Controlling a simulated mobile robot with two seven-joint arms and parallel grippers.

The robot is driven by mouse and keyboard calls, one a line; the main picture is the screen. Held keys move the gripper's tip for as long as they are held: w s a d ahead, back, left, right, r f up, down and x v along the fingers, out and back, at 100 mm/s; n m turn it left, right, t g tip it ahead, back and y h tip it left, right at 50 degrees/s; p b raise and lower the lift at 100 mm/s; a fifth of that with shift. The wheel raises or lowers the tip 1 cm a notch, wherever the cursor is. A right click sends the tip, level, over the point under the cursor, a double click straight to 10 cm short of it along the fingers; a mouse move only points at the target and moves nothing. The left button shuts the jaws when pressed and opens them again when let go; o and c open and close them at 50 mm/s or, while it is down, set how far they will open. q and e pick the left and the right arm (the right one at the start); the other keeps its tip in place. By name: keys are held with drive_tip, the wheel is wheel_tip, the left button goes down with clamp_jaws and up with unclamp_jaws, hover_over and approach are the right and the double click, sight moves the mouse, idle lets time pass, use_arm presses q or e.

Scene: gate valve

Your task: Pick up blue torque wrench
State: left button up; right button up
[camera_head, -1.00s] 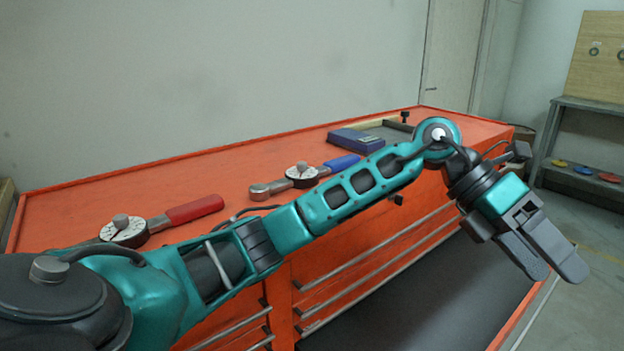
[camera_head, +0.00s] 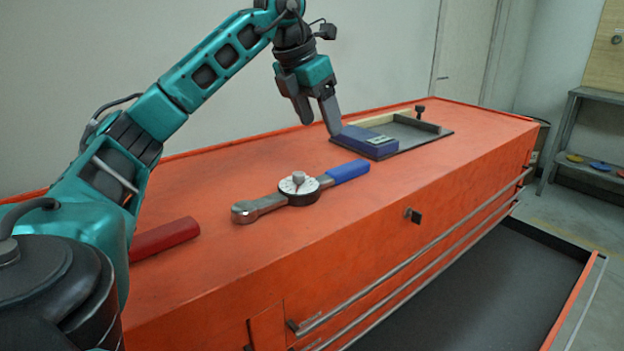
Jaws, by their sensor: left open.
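The blue torque wrench (camera_head: 299,189) lies flat on the orange cabinet top (camera_head: 400,190). Its blue handle (camera_head: 348,172) points to the right and away, its round white dial is in the middle, and its metal head is at the left end. My left gripper (camera_head: 319,128) is above the cabinet top, behind the wrench as seen here, fingers pointing down. It is open and empty and does not touch the wrench. My right gripper is not in view.
A red-handled wrench (camera_head: 164,238) lies at the left, partly hidden by my left arm. A blue box (camera_head: 365,141) sits on a dark tray (camera_head: 431,137) close to my left gripper. A drawer (camera_head: 480,290) stands open below. The cabinet top around the blue handle is clear.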

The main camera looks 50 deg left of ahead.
use_arm(q)
drive_tip(key=b, duration=0.1)
hover_over(336, 170)
drive_tip(key=s, duration=0.3)
wheel_tip(336, 170, down, 6)
drive_tip(key=shift+d+f, duration=0.1)
drive_tip(key=shift+f, duration=0.15)
drive_tip(key=shift+w+b+x, duration=0.2)
drive_tip(key=shift+b+x, duration=0.4)
drive_tip(key=shift+x, duration=2.3)
clamp_jaws()
drive_tip(key=shift+r, duration=0.15)
